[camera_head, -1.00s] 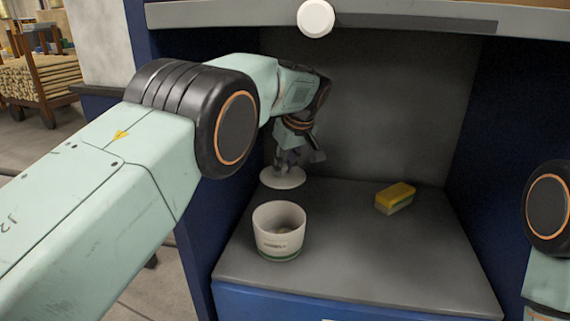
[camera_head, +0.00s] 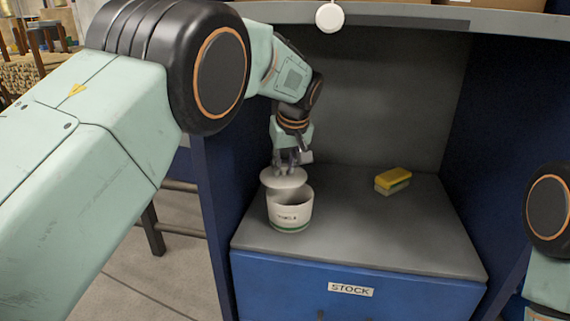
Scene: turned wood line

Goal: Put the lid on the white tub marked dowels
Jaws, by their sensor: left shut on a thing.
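The white tub (camera_head: 290,217) stands upright on the grey shelf, with dark lettering and a green band near its base. Its mouth is partly uncovered at the front and right. My left gripper (camera_head: 287,168) is shut on the white round lid (camera_head: 284,179) from above. The lid is at the back left of the tub's mouth, overlapping it in the picture; I cannot tell whether it touches the rim. My right gripper is out of view; only part of my right arm shows at the right edge.
A yellow and green sponge (camera_head: 392,181) lies on the grey shelf (camera_head: 370,235) to the right of the tub. Blue side walls enclose the shelf. A blue drawer marked STOCK (camera_head: 352,290) is below. A white round knob (camera_head: 329,17) is at the upper edge.

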